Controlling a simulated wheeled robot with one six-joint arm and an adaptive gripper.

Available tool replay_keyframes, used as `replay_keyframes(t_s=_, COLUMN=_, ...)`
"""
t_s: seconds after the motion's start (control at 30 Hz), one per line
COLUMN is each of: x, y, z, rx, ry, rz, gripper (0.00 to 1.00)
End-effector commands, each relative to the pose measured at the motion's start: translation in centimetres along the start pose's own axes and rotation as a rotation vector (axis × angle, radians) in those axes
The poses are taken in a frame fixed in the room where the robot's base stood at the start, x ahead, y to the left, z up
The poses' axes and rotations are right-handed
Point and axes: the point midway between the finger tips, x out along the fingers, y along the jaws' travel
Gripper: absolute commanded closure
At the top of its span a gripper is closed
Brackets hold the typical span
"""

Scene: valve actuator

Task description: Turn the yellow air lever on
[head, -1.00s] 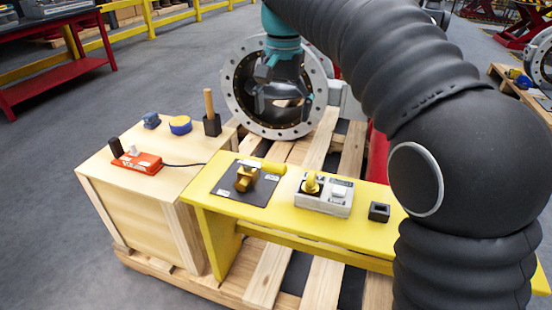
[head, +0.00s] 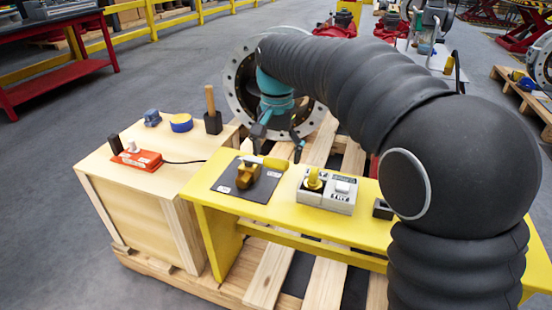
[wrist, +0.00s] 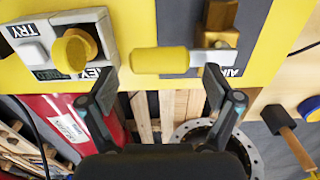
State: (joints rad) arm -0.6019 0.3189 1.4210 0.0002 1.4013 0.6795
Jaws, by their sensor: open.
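The air lever has a yellow grip (head: 276,163) on a metal arm, joined to a brass valve body (head: 247,172) on a dark plate (head: 226,182) on the yellow bench. The wrist view shows the grip (wrist: 160,60) lying crosswise, pointing left from the valve body (wrist: 222,16). My gripper (head: 277,147) is open and empty, just behind the lever at the bench's far edge. In the wrist view, my gripper's fingertips (wrist: 161,76) lie apart toward either end of the grip. I see no contact, and the exact height gap is unclear.
A grey box with a yellow knob (head: 314,178) and a white TRY button (head: 343,187) stands right of the lever. A dark block (head: 382,209) sits farther right. A wooden crate (head: 106,168) at left bears several small items. A large flanged pipe (head: 239,99) stands behind.

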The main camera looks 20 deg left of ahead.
Motion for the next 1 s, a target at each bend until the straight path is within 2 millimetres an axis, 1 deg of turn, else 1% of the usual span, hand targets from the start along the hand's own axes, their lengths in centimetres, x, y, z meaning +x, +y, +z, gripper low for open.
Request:
replay_keyframes(t_s=0.03, x=0.5, y=0.0, z=0.0, rx=0.0, ry=-0.001, rz=0.001, gripper=0.1)
replay_keyframes(t_s=0.13, x=1.0, y=0.0, z=0.0, rx=0.0, ry=-0.001, rz=0.0, gripper=0.1)
replay_keyframes(t_s=0.43, x=1.2, y=0.0, z=0.0, rx=0.0, ry=0.0, rz=0.0, gripper=0.1)
replay_keyframes(t_s=0.47, x=1.2, y=0.0, z=0.0, rx=0.0, ry=0.0, rz=0.0, gripper=0.13)
replay_keyframes(t_s=0.5, x=1.2, y=0.0, z=0.0, rx=0.0, ry=0.0, rz=0.0, gripper=0.23)
replay_keyframes(t_s=0.57, x=1.2, y=0.0, z=0.0, rx=0.0, ry=0.0, rz=0.0, gripper=0.38)
replay_keyframes(t_s=0.6, x=1.2, y=0.0, z=0.0, rx=0.0, ry=-0.001, rz=0.001, gripper=0.48)
replay_keyframes(t_s=0.67, x=1.2, y=0.1, z=0.0, rx=0.001, ry=-0.001, rz=0.002, gripper=0.63)
replay_keyframes(t_s=0.7, x=1.3, y=0.1, z=0.0, rx=0.001, ry=-0.002, rz=0.003, gripper=0.73)
replay_keyframes(t_s=0.77, x=1.4, y=0.1, z=0.0, rx=0.001, ry=-0.003, rz=0.003, gripper=0.88)
replay_keyframes(t_s=0.8, x=1.4, y=0.1, z=0.0, rx=0.001, ry=-0.003, rz=0.004, gripper=0.98)
replay_keyframes(t_s=1.0, x=1.5, y=0.1, z=0.1, rx=0.005, ry=-0.006, rz=0.006, gripper=0.98)
